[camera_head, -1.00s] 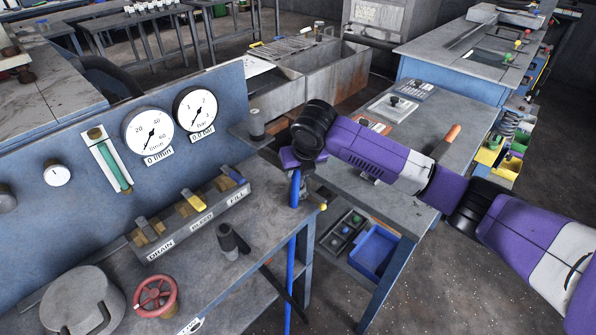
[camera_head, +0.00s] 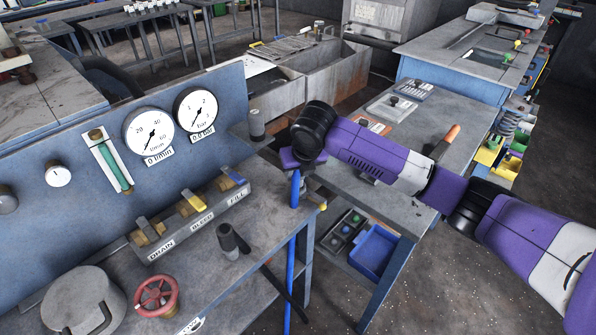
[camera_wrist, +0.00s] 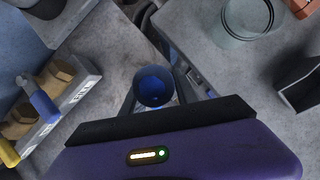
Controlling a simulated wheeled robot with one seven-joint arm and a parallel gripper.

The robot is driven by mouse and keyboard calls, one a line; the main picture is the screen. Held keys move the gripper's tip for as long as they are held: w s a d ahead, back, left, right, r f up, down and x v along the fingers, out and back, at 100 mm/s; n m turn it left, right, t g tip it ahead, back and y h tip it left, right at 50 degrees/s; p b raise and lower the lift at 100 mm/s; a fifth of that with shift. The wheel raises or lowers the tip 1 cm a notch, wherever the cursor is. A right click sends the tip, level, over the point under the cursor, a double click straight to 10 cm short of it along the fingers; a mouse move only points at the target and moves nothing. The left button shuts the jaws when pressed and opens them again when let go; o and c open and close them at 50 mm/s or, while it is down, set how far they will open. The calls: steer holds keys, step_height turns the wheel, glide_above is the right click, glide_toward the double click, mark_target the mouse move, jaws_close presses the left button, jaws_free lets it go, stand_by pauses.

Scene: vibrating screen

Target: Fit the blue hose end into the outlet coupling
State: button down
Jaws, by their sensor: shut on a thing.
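The blue hose (camera_head: 290,262) hangs nearly vertical below my gripper (camera_head: 295,172), in front of the bench's right edge. My gripper is shut on the hose near its upper end. In the wrist view, a round, dark-rimmed blue opening (camera_wrist: 153,87) shows just beyond my gripper's dark edge; it looks like the hose end. The fingertips themselves are mostly hidden. I cannot tell for certain which part is the outlet coupling. A dark upright fitting (camera_head: 229,241) stands on the bench left of the hose, apart from it.
The valve block (camera_head: 190,222) with drain, bleed and fill levers lies left of my gripper. A red handwheel (camera_head: 157,296) and round grey lid (camera_head: 84,300) are at front left. A grey side table (camera_head: 400,205) stands under my arm. Gauges (camera_head: 149,133) are on the panel.

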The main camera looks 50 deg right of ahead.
steer(key=shift+f+b, duration=0.65)
steer(key=shift+f, duration=0.65)
stand_by(0.5)
steer(key=c, duration=0.9)
jaws_free()
steer(key=shift+r, duration=0.1)
steer(key=shift+o, duration=0.2)
steer(key=v, duration=0.7)
steer(key=shift+r, duration=0.35)
steer(key=shift+s+a, duration=0.1)
steer(key=shift+s, duration=0.05)
